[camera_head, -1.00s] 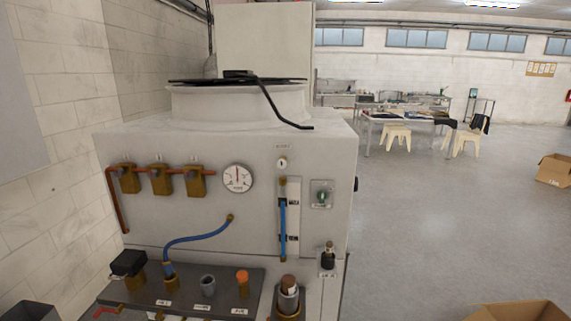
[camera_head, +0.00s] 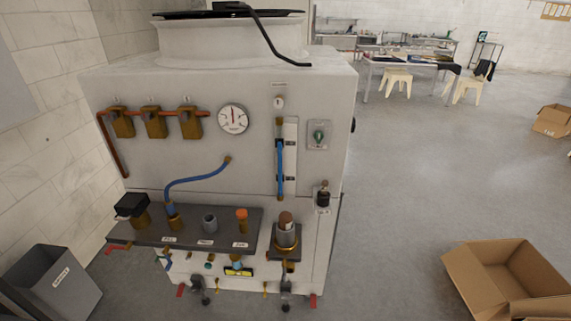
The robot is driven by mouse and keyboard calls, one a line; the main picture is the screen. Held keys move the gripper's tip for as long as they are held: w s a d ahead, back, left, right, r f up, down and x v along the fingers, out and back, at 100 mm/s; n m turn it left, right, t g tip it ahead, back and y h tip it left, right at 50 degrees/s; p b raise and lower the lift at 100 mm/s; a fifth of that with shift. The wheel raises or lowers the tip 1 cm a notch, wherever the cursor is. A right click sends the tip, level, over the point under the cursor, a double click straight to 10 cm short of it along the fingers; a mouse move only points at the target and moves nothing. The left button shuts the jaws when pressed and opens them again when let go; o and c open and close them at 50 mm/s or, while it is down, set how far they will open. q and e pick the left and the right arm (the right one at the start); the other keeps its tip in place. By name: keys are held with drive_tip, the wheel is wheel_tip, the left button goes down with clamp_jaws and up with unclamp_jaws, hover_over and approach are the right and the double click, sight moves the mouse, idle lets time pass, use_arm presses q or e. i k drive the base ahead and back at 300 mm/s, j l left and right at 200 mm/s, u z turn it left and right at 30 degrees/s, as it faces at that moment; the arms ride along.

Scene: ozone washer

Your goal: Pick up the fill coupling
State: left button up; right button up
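A blue hose (camera_head: 196,179) runs from a brass port on the white machine's front down to the grey shelf (camera_head: 235,235). Its lower end goes into a brass fitting (camera_head: 174,220) standing upright on the shelf, which appears to be the fill coupling. Beside it stand a grey open socket (camera_head: 209,221) and an orange-capped brass piece (camera_head: 242,219). Small labels on the shelf edge are too small to read. Neither of my grippers is in view.
A black-topped brass valve (camera_head: 131,209) stands at the shelf's left. A brown-topped cylinder (camera_head: 286,230) sits on a separate bracket to the right. A grey bin (camera_head: 55,281) is at lower left and an open carton (camera_head: 508,278) at lower right.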

sight(170, 209)
drive_tip(key=j, duration=0.4)
drive_tip(key=i+j+u, duration=0.15)
drive_tip(key=j, duration=0.2)
drive_tip(key=i+j, duration=0.1)
drive_tip(key=j, duration=0.3)
drive_tip(key=i+j+u, duration=0.15)
drive_tip(key=j, duration=0.2)
drive_tip(key=k+j, duration=0.05)
